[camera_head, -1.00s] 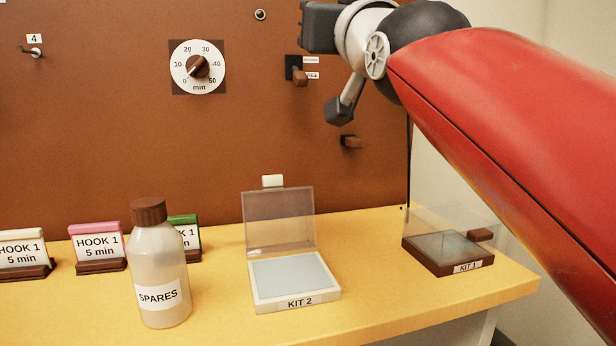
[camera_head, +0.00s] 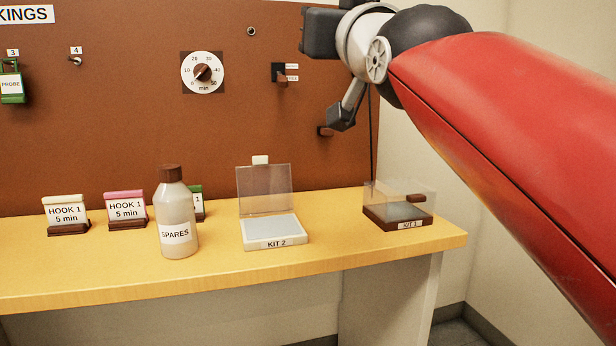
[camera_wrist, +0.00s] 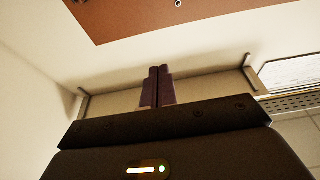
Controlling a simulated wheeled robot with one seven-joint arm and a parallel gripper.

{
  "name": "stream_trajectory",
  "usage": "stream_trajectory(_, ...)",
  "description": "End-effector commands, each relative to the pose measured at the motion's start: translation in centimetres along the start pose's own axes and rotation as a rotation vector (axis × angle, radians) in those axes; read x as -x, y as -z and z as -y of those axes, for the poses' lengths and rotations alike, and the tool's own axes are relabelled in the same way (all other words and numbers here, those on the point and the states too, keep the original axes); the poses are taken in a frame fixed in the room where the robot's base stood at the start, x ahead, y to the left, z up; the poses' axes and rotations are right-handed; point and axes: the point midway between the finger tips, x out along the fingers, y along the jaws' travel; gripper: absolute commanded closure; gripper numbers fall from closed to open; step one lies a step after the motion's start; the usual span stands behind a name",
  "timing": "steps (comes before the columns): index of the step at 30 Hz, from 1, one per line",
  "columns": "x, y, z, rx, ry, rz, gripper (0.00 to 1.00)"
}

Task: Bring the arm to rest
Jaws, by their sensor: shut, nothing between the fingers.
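My red arm reaches in from the right side of the head view, with its wrist folded at the top. My gripper shows in the wrist view (camera_wrist: 158,88), its two dark fingers pressed together with nothing between them. It points toward pale wall and ceiling surfaces, apart from any object. In the head view I cannot make out the fingertips.
The yellow bench (camera_head: 330,262) holds a SPARES bottle (camera_head: 177,215), an open KIT 2 box (camera_head: 272,230), a KIT 1 box (camera_head: 398,214) with a clear cover, and several HOOK cards. Behind stands a brown panel (camera_head: 130,120) with a timer dial (camera_head: 202,72). Floor shows at the lower right.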

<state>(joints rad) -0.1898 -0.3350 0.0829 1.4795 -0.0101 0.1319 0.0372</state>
Motion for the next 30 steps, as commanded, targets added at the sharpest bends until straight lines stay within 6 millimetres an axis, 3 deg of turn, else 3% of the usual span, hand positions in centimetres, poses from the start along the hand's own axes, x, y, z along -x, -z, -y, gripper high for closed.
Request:
stream_trajectory(11, 2.1, -7.5, -1.7, 0.011, -0.040, 0.172, 1.00)
stream_trajectory(17, 4.8, -14.0, -3.1, 0.015, -0.076, 0.324, 1.00)
stream_trajectory(20, 7.0, -18.4, -4.0, 0.015, -0.099, 0.428, 1.00)
stream_trajectory(23, 10.2, -24.1, -5.1, 0.010, -0.131, 0.562, 1.00)
stream_trajectory(27, 16.5, -33.0, -6.6, -0.009, -0.179, 0.783, 1.00)
stream_trajectory(30, 21.1, -38.3, -7.2, -0.027, -0.207, 0.928, 1.00)
